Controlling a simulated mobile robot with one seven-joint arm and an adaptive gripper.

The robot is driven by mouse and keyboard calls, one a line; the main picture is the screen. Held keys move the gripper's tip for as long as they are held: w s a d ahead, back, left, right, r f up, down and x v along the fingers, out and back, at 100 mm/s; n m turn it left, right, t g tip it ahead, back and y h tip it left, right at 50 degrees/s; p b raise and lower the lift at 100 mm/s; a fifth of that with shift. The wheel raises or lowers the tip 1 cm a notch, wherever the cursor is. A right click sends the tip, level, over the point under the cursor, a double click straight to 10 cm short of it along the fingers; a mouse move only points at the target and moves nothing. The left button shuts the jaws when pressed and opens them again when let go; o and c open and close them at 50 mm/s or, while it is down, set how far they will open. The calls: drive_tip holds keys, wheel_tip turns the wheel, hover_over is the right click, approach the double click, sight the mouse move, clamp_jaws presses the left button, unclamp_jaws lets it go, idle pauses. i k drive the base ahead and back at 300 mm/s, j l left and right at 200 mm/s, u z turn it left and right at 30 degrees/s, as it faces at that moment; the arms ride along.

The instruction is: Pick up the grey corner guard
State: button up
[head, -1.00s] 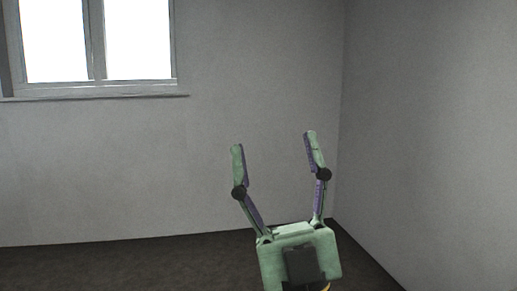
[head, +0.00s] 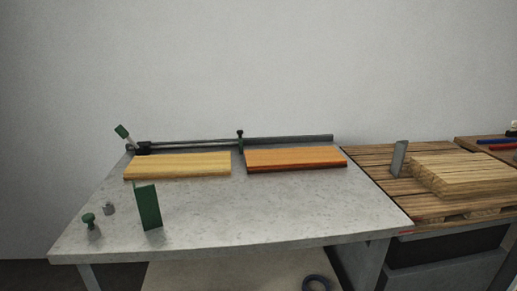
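A grey upright piece (head: 398,158), which looks like the grey corner guard, stands on the slatted wooden pallet (head: 370,157) at the right. It is just left of a stack of pale boards (head: 462,172); I cannot tell whether it touches them. A similar dark green upright piece (head: 148,206) stands on the grey workbench (head: 270,215) at the left. My gripper is not in view now.
A yellow board (head: 178,165) and an orange board (head: 295,157) lie along the bench's back, before a dark rail (head: 290,140). A green knob (head: 88,220) and a small grey piece (head: 109,208) stand front left. The bench's middle and front right are clear.

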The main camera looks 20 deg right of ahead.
sight(400, 150)
drive_tip(key=z, duration=1.6)
